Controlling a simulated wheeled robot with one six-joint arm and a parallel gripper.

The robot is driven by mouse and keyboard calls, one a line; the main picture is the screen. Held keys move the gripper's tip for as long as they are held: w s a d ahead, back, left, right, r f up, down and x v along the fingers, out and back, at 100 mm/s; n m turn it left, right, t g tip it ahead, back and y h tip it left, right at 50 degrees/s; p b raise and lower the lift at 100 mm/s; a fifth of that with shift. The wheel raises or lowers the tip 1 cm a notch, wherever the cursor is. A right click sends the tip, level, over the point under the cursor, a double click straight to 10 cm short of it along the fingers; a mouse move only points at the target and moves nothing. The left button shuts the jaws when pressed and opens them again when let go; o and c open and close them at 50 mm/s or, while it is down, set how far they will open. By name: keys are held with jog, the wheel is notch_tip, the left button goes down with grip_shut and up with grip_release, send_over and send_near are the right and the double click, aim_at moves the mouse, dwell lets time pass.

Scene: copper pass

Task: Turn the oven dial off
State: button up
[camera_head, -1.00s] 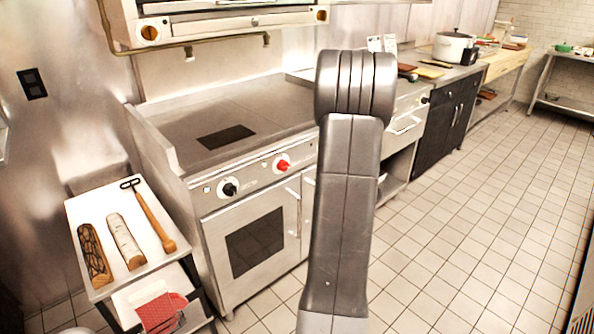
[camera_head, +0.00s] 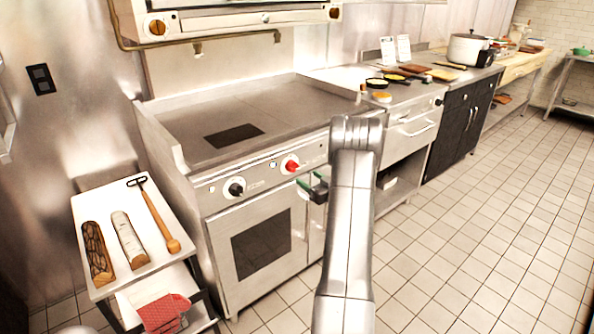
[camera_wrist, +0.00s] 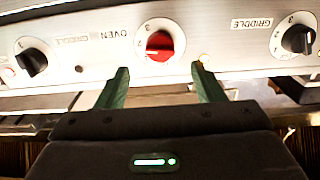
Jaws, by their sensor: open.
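The oven dial is a red knob (camera_head: 290,166) on the front panel of the steel range. In the head view my gripper (camera_head: 308,188) shows just below and right of the red knob, partly hidden by my arm.
Black griddle knobs flank the dial, one at left (camera_wrist: 31,62) and one at right (camera_wrist: 298,39). An oven door (camera_head: 262,245) is below the panel. A small cart (camera_head: 150,215) with logs stands at left. The tiled floor (camera_head: 470,240) is clear.

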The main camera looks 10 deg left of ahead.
aim_at(296, 169)
jog(key=x, duration=0.8)
jog(key=shift+d, duration=0.1)
jog(key=shift+c, duration=0.4)
jog(key=c, duration=0.9)
jog(key=shift+f, duration=0.1)
jog(key=n+b, duration=1.9)
jog(key=b, duration=0.8)
jog(key=shift+n, duration=0.4)
jog(key=shift+r, duration=0.2)
